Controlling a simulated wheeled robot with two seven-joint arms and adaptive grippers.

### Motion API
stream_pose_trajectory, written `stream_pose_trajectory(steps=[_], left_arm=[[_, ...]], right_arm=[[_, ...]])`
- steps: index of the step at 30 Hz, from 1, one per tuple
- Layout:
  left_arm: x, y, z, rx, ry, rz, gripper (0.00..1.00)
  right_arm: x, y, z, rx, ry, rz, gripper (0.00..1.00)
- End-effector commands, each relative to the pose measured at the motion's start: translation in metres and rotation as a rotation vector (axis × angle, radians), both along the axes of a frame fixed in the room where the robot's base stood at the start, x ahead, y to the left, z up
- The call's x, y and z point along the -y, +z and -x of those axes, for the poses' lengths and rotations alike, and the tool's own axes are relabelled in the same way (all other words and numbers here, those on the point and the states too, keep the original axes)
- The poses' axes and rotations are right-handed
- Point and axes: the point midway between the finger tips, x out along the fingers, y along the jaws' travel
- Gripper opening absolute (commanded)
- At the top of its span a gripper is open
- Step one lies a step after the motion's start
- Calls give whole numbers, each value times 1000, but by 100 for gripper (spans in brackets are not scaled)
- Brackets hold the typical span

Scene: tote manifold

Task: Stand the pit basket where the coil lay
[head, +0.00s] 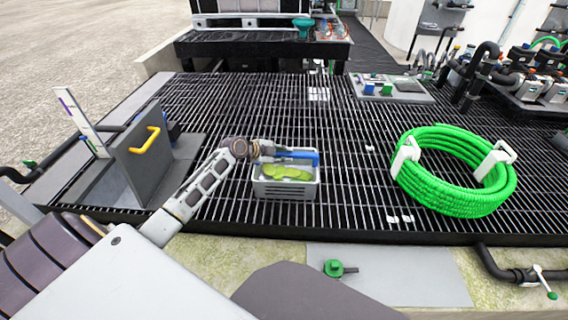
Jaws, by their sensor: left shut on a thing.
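The pit basket (287,190) is a small grey slotted box with a yellow-green lump in it. It is upright on or just above the black grating, left of the coil; I cannot tell if its base touches. My left gripper (287,155) is at its far rim, shut on the basket at the blue bar (306,157); the fingertips are hard to make out. The coil (438,188), a bright green ribbed hose with white clips, lies on the grating at the right. My right gripper is not in view.
A grey panel with a yellow handle (146,139) stands at the left. Pumps and pipes (540,85) line the far right. The grating (345,195) between basket and coil is mostly clear.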

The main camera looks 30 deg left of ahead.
Motion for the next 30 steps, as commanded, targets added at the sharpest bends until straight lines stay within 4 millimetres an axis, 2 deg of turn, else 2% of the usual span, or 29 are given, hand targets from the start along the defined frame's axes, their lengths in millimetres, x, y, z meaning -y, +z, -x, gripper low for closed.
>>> stream_pose_trajectory(steps=[10, 16, 21, 25, 30], left_arm=[[0, 0, -1, 2, 0, 1, 0], [0, -17, 0, 0, 1, 3, 0], [0, -33, 0, 1, 1, 2, 0], [0, -37, -1, 2, 1, 2, 0], [0, -36, 0, 2, 1, 2, 0]], right_arm=[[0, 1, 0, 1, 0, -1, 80], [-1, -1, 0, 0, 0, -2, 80], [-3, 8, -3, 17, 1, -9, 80], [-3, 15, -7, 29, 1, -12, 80], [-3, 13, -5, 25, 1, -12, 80]])
